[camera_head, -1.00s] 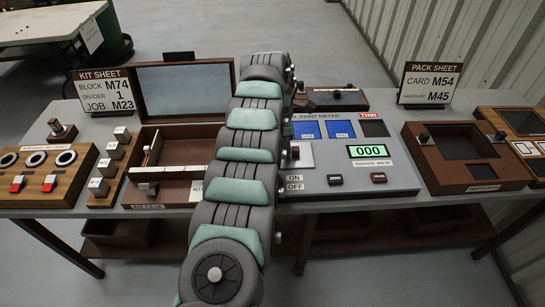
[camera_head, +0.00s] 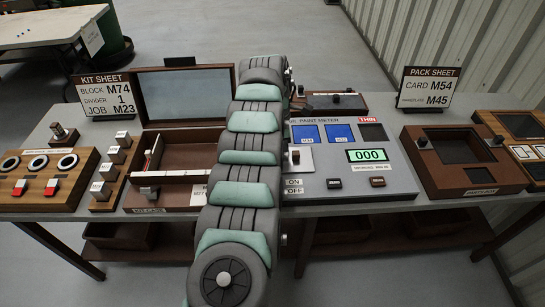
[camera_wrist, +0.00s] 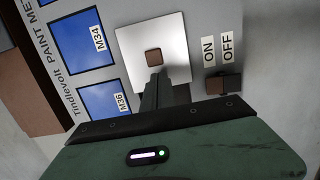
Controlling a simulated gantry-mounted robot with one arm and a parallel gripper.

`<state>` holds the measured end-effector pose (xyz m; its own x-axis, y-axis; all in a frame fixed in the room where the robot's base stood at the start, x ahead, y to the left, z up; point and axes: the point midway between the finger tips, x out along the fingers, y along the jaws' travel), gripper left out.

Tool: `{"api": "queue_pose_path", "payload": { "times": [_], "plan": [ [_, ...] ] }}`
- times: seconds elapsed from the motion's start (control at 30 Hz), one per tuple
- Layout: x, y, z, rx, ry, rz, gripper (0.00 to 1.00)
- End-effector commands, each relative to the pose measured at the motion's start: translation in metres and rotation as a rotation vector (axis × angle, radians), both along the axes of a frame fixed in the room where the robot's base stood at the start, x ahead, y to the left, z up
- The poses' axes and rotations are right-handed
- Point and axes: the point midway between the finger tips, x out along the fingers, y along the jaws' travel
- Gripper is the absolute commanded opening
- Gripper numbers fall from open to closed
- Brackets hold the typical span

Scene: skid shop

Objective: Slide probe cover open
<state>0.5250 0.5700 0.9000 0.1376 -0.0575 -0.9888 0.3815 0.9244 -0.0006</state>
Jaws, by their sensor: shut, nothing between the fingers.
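The paint meter (camera_head: 345,185) is a grey panel on the bench, right of my arm in the head view. A silver square plate with a brown knob, apparently the probe cover (camera_head: 306,161), lies at its left side and also shows in the wrist view (camera_wrist: 132,50). The knob (camera_wrist: 154,57) stands near the plate's middle. My gripper (camera_wrist: 158,80) is shut and empty, its fingertips right at the knob's near side. I cannot tell whether they touch it. My arm hides the gripper in the head view. Whatever lies under the plate is hidden.
A brown ON/OFF switch (camera_wrist: 224,84) sits close beside the fingers. Blue tiles M34 (camera_wrist: 83,36) and M36 (camera_wrist: 106,101) lie on the other side. The kit case (camera_head: 185,155) is left of my arm; a brown parts box (camera_head: 465,181) is right of the meter.

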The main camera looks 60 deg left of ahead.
Motion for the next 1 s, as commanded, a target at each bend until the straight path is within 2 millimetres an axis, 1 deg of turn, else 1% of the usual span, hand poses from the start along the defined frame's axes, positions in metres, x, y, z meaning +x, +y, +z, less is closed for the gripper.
{"api": "queue_pose_path", "payload": {
  "times": [0.03,0.1,0.6,0.7,1.0],
  "plan": [
    [0.000,0.000,0.009,0.001,0.000,0.000,0.00],
    [0.000,0.000,0.016,0.001,0.000,0.000,0.00],
    [0.000,0.000,0.067,0.001,0.000,0.000,0.00],
    [0.000,0.000,0.071,0.000,0.001,0.000,0.00],
    [0.000,0.000,0.069,0.000,0.000,0.001,0.00]
  ]
}}
